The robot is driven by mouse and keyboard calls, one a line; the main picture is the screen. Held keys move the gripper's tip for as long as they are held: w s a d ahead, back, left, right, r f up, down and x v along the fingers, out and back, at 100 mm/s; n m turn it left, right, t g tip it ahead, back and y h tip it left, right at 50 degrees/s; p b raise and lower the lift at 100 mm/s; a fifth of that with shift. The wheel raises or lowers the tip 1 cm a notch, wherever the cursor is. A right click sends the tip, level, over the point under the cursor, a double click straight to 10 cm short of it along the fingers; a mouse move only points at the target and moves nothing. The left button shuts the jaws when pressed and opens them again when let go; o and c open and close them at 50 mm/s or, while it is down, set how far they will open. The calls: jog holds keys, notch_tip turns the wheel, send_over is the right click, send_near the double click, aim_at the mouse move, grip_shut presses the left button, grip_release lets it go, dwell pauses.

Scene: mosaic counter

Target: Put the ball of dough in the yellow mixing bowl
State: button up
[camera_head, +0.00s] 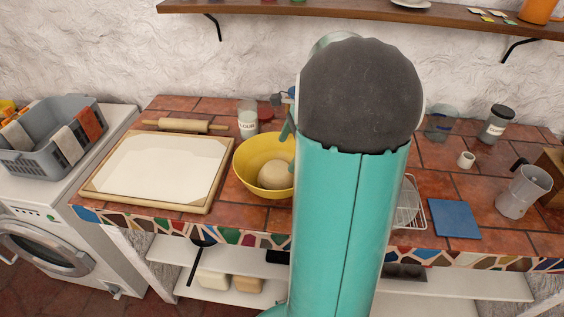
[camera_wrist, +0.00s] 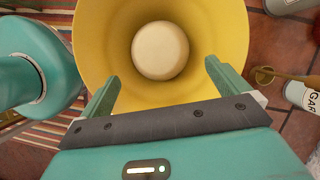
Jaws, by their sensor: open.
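The pale round ball of dough (camera_head: 275,175) lies inside the yellow mixing bowl (camera_head: 252,150), at the bottom, in the head view. In the wrist view the ball (camera_wrist: 160,50) sits in the middle of the bowl (camera_wrist: 95,40). My gripper (camera_wrist: 162,72) is open, its two green fingers spread apart over the near part of the bowl. Nothing is between the fingers, and the ball is below and beyond them. In the head view my arm hides most of the gripper and the bowl's right edge.
A wooden-framed pastry board (camera_head: 88,190) lies left of the bowl, with a rolling pin (camera_head: 185,126) behind it. A blue tile (camera_head: 454,218) and moka pot (camera_head: 522,193) are on the right. A shelf (camera_head: 350,12) hangs above.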

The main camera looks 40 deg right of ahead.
jog(key=a+r+n+h, duration=0.1)
jog(key=a+r+n, duration=0.55)
jog(key=a, duration=0.35)
jog(key=s+a+r+n+t+h, duration=0.1)
jog(key=s+a+n, duration=0.3)
jog(key=a+n, duration=0.5)
jog(key=s+a+n+t+h, duration=0.1)
jog(key=s+a+n, duration=0.3)
jog(key=a+n, duration=0.5)
jog(key=shift+s+a+r+t+h, duration=0.3)
jog(key=shift+a+r+t+h, duration=0.15)
jog(key=shift+a, duration=0.65)
jog(key=shift+f, duration=0.1)
